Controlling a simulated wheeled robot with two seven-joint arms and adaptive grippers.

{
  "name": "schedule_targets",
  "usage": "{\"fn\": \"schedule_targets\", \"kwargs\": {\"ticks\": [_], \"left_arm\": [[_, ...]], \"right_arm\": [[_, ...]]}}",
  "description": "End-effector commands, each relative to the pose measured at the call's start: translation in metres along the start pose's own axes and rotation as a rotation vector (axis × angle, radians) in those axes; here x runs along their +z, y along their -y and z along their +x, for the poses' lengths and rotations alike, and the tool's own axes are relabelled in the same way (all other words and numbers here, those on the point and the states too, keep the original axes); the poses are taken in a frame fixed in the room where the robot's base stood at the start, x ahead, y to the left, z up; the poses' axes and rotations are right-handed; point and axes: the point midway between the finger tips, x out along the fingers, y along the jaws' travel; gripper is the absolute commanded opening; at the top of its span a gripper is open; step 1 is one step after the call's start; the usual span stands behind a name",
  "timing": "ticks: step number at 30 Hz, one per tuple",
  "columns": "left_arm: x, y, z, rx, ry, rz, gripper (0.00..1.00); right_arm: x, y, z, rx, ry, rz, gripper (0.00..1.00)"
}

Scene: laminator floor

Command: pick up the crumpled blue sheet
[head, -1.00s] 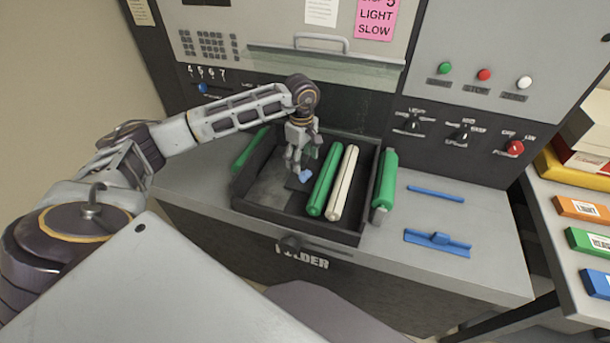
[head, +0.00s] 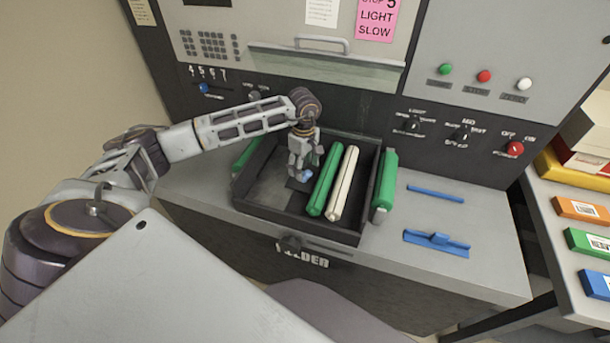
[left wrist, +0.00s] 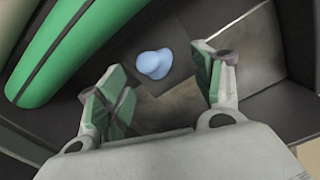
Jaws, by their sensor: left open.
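The crumpled blue sheet (head: 306,175) is a small light-blue lump on the floor of the black tray (head: 290,223). In the left wrist view the blue sheet (left wrist: 154,64) lies on a dark patch, beyond the fingertips and between their lines. My left gripper (head: 301,172) points down inside the tray, just above the sheet, and partly hides it in the head view. In the left wrist view its green-padded fingers (left wrist: 158,82) are spread wide with nothing between them. My right gripper is not in view.
A green roll (head: 325,182) and a cream roll (head: 343,183) lie in the tray, close right of the gripper. Another green roll (head: 386,182) is outside the tray's right wall. Blue pieces (head: 437,242) lie on the grey bench. The machine panel rises behind.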

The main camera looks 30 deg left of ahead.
Motion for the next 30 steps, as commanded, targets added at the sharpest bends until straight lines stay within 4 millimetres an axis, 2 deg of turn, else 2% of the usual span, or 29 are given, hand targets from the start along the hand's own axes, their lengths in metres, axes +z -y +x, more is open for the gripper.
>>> {"fn": "schedule_targets", "kwargs": {"ticks": [5, 12, 26, 27, 30], "left_arm": [[0.002, -0.004, 0.018, -0.003, 0.002, 0.001, 0.66], [0.002, -0.004, 0.038, -0.001, 0.001, 0.001, 0.66], [0.002, -0.004, 0.039, 0.000, 0.001, 0.001, 0.66], [0.002, -0.004, 0.039, 0.000, 0.001, 0.001, 0.65], [0.002, -0.004, 0.039, 0.000, 0.001, 0.001, 0.52]], "right_arm": [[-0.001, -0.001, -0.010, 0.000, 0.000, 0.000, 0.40], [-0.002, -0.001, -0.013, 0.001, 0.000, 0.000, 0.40], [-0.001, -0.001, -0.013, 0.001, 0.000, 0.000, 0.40], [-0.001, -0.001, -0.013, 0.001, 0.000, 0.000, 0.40], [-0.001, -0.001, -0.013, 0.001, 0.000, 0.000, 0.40]]}}
